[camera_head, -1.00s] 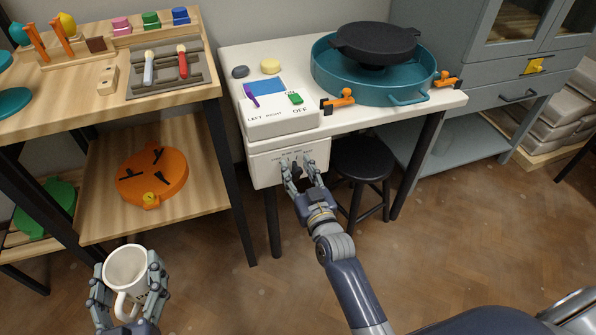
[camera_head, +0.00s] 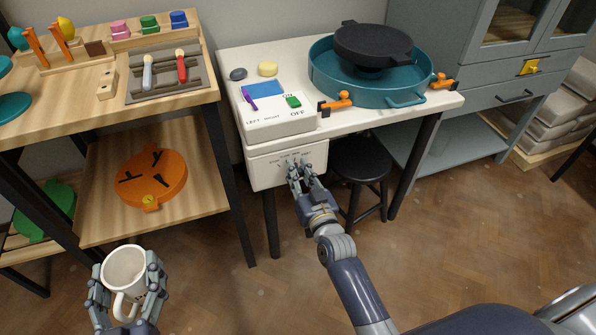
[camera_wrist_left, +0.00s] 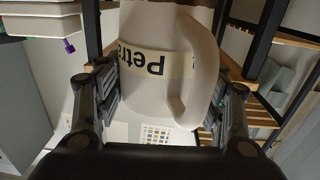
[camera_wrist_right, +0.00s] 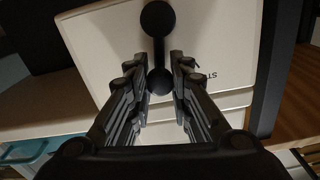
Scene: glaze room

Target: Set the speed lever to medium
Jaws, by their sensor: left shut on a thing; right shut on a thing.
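The speed lever (camera_wrist_right: 158,50) is black with a round knob at each end, on a white front panel (camera_wrist_right: 110,45). In the right wrist view my right gripper (camera_wrist_right: 160,88) is shut around its near knob. In the head view my right gripper (camera_head: 306,174) covers most of the lever on the panel (camera_head: 263,171), below an arc of small labels. The lever's exact setting is hard to read. My left gripper (camera_head: 128,290) is shut on a white mug (camera_head: 122,264), held upright away from the tables. The left wrist view shows its handle (camera_wrist_left: 203,70) and a name band.
Above the panel is a white control box (camera_head: 275,123) with a purple switch (camera_head: 249,99) and a green switch (camera_head: 293,101). A teal basin (camera_head: 340,83) stands on the table behind. A black stool (camera_head: 362,160) is right of my right gripper. Wooden shelves (camera_head: 98,220) stand left.

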